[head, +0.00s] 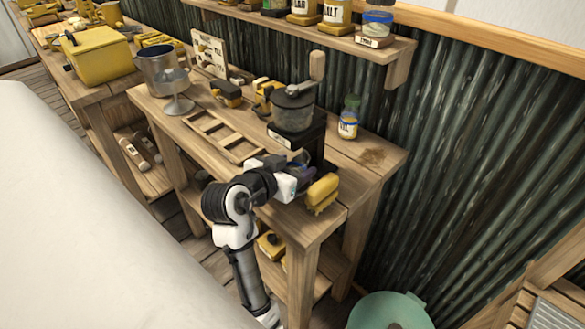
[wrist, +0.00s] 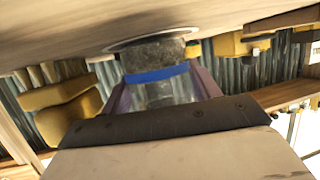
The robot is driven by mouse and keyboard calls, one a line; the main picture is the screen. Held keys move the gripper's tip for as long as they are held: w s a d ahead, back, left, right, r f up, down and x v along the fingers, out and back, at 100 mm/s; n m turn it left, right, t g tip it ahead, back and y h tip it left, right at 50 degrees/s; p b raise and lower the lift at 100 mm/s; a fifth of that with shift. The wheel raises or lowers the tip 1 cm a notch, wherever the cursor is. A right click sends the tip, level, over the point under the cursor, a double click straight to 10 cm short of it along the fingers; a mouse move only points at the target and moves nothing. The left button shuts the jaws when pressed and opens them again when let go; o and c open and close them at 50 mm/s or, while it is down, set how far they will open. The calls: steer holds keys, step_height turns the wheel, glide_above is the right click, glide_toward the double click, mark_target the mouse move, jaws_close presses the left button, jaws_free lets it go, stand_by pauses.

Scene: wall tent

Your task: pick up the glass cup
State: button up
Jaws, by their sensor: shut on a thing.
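The glass cup (wrist: 160,92) is clear with a blue band, and it sits between the two purple-edged fingers of my gripper (wrist: 163,88) in the wrist view. My gripper (head: 299,174) is shut on it. In the head view the cup (head: 297,158) is mostly hidden by my gripper and the hand grinder, with only a small bluish part showing. I cannot tell whether the cup touches the table.
The black hand grinder (head: 293,112) stands close behind my gripper. A yellow brush (head: 322,193) lies just right of it on the wooden table (head: 370,158). A labelled jar (head: 349,117), a wooden rack (head: 222,135) and a metal goblet (head: 163,77) stand farther off.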

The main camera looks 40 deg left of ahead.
steer(key=shift+r, duration=0.1)
steer(key=shift+r, duration=0.4)
steer(key=shift+s+r+b, duration=0.25)
steer(key=shift+s+b, duration=0.05)
steer(key=shift+b, duration=0.1)
steer(key=s+d+b, duration=0.2)
steer(key=s, duration=1.5)
steer(key=shift+s+b, duration=0.15)
steer(key=shift+b, duration=0.15)
steer(key=o, duration=0.5)
steer(key=c, duration=0.4)
steer(key=shift+d, duration=0.1)
